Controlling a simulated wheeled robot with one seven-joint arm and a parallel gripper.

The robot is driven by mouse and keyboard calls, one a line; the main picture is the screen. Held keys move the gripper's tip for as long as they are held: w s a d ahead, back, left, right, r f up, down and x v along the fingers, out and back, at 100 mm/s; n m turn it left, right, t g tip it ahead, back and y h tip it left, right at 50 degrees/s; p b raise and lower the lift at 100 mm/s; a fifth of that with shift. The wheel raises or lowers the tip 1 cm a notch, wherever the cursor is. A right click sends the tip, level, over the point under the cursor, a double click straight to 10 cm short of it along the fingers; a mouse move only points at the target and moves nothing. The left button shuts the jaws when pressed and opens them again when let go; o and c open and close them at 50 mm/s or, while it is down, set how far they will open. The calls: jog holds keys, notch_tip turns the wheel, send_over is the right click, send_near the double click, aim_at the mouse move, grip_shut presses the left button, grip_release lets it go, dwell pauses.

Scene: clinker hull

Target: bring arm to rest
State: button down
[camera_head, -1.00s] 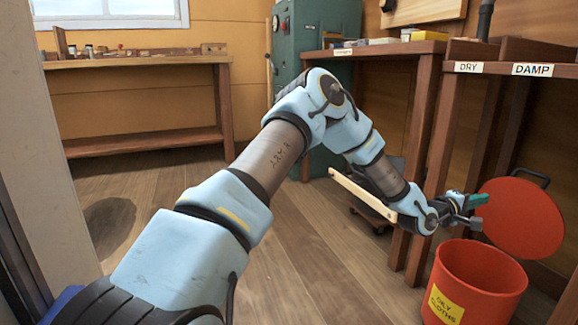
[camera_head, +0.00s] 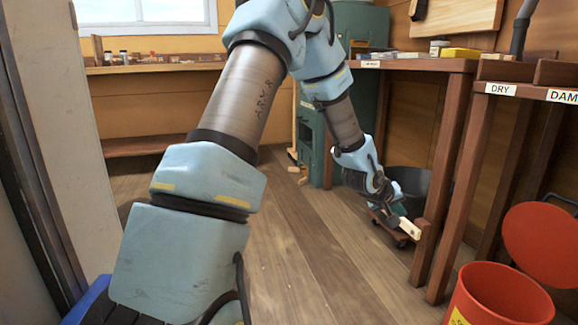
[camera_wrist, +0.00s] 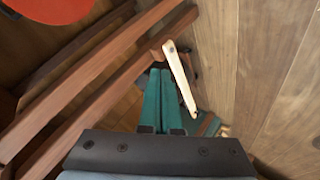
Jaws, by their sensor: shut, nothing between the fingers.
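My arm stretches from the lower left of the head view up past the top edge, then bends down to the middle right. My gripper (camera_head: 400,207) is low there, in front of the dark bucket and partly hidden by my wrist. In the wrist view, my gripper's two teal fingers (camera_wrist: 160,82) lie side by side, shut with nothing between them. A pale wooden bar (camera_wrist: 180,75) shows just right of the fingertips. I cannot tell whether they touch.
A dark bucket (camera_head: 410,182) stands low by a bench leg. The bench marked DRY (camera_head: 500,90) and DAMP is at right. A red bin (camera_head: 497,297) and its red lid (camera_head: 541,245) are at lower right. Open plank floor (camera_head: 310,260) lies in the middle.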

jog(key=a+r+y+p, duration=0.2)
jog(key=a+r+y, duration=0.1)
jog(key=a, duration=1)
jog(key=s+a+r+g+y+p, duration=0.2)
jog(key=s+a+r+y, duration=0.15)
jog(key=s+a, duration=0.65)
jog(key=s+a+r+g+y+p, duration=0.2)
jog(key=s+a+r, duration=0.35)
jog(key=a, duration=0.95)
notch_tip(320, 180, up, 36)
jog(key=p, duration=3.7)
jog(key=shift+s+d+f, duration=0.2)
jog(key=shift+s, duration=0.05)
